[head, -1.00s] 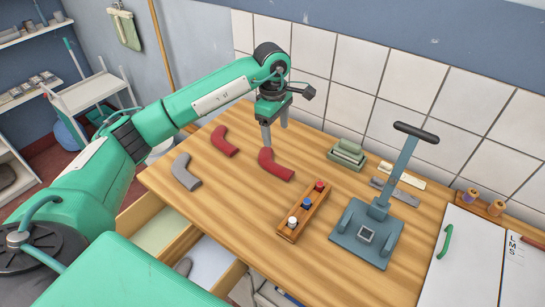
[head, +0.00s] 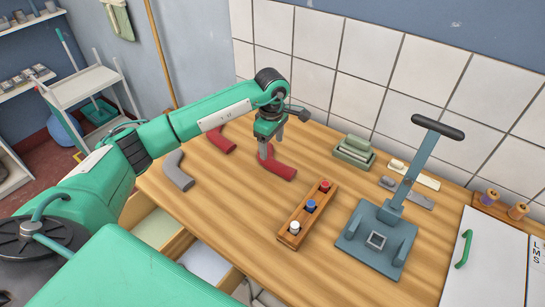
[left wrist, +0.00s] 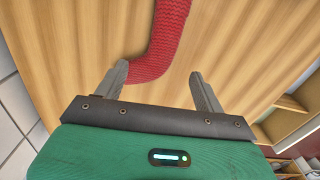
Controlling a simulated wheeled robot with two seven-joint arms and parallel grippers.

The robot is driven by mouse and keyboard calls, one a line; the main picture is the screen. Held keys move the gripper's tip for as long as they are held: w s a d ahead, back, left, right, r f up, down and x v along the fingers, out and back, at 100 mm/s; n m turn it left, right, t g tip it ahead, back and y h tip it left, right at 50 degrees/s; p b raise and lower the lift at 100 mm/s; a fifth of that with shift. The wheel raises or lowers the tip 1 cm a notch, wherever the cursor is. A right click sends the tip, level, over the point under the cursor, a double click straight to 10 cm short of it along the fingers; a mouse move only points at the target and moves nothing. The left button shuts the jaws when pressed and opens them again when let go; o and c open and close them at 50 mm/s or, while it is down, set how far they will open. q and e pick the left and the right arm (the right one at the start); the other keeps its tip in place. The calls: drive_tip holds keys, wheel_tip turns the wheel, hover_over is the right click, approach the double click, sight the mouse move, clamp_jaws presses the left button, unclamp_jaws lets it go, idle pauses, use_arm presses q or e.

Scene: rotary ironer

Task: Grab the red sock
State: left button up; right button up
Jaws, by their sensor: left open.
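Two red socks lie on the wooden table in the head view. One red sock (head: 284,172) is right under my left gripper, and the other red sock (head: 222,139) is behind and to the left. My left gripper (head: 270,147) is open, pointing down at the near red sock. Whether the fingers touch the table is unclear. A grey sock (head: 178,172) lies to the left. My right gripper is not in view.
A wooden rack (head: 293,240) with red, blue and white knobs stands to the right of the sock. A blue-grey press (head: 374,240) with a tall handle is further right. Open drawers (head: 157,228) are below the table front.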

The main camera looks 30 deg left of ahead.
sight(271, 161)
use_arm(q)
drive_tip(key=shift+f, duration=0.85)
drive_tip(key=shift+s+f+p, duration=0.1)
drive_tip(key=shift+f+p, duration=0.35)
drive_tip(key=shift+p, duration=0.2)
wheel_tip(271, 161, down, 3)
drive_tip(key=shift+s+a+f+p, duration=0.1)
drive_tip(key=shift+f+p, duration=0.1)
drive_tip(key=shift+p, duration=0.65)
drive_tip(key=shift+f, duration=0.5)
drive_tip(key=c, duration=1.1)
